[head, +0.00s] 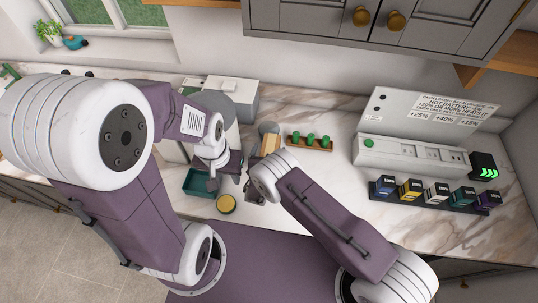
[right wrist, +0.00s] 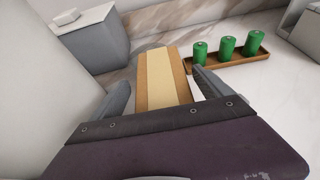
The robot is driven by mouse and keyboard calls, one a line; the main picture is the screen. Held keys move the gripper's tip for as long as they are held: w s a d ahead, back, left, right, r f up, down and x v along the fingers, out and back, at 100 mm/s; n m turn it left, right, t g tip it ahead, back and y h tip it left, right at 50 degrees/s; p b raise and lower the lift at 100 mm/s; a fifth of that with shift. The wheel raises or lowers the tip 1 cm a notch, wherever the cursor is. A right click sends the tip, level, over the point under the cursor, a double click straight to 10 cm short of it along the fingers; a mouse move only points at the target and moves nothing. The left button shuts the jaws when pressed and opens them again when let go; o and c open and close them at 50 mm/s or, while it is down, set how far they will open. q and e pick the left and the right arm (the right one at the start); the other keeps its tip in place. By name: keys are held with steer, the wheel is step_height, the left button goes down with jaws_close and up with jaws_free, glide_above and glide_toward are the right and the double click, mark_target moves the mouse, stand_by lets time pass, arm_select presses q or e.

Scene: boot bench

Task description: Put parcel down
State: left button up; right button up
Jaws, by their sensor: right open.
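The parcel, a tan box with a paler yellow stripe (right wrist: 165,75), lies between the fingers of my right gripper (right wrist: 160,80) in the right wrist view. The gripper is open, with a finger on each side of the parcel; I cannot tell whether either touches it. In the head view the parcel (head: 269,143) shows just behind my right wrist, which hides its near end. What lies directly beneath it is hidden. My left gripper (head: 222,178) is over the teal tray (head: 197,184), left of the parcel; its jaw opening is unclear.
A wooden rack of green cylinders (head: 310,143) stands right of the parcel. A yellow round tin (head: 226,204) is near the counter's front edge. A grey box (head: 240,100) stands behind. A white panel unit (head: 410,155) and several small coloured boxes are further right. Marble counter (head: 335,185) is clear between.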

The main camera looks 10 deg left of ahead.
steer(key=shift+w+d+f, duration=0.1)
steer(key=shift+w, duration=0.05)
steer(key=c, duration=0.3)
jaws_close()
steer(key=shift+r+b, duration=0.3)
steer(key=shift+r, duration=0.3)
step_height(320, 180, up, 3)
steer(key=shift+f+b, duration=0.2)
steer(key=shift+b, duration=0.4)
steer(key=s+d+r+b, duration=0.3)
steer(key=s+d+r, duration=0.3)
steer(key=d, duration=0.4)
steer(key=shift+r, duration=0.7)
steer(key=shift+s, duration=0.1)
